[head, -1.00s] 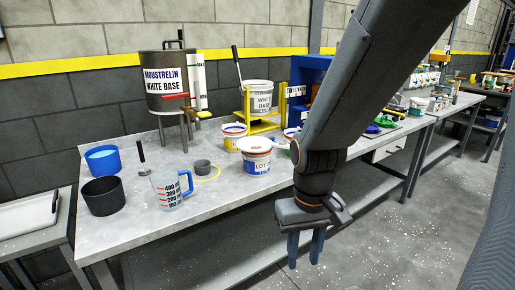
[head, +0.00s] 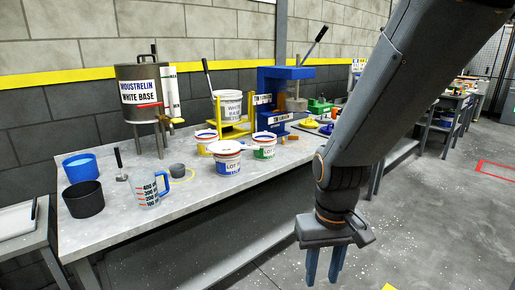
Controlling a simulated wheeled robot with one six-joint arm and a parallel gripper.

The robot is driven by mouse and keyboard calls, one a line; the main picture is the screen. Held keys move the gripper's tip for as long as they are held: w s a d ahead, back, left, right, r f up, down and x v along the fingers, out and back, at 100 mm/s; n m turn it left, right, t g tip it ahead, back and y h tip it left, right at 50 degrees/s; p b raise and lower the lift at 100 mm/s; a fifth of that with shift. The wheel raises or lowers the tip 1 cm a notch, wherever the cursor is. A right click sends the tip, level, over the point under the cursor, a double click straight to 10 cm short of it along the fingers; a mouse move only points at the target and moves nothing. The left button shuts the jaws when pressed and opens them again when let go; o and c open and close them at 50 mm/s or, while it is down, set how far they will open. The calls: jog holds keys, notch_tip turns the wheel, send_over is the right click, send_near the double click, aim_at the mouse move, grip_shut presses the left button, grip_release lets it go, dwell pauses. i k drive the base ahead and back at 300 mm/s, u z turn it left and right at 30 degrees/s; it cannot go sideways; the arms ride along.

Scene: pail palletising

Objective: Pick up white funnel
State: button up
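My arm hides part of the bench's right end.
The floor in front is clear.

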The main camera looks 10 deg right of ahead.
aim_at(224, 146)
jog(key=z, duration=0.2)
jog(key=i, duration=1.25)
jog(key=u, duration=0.15)
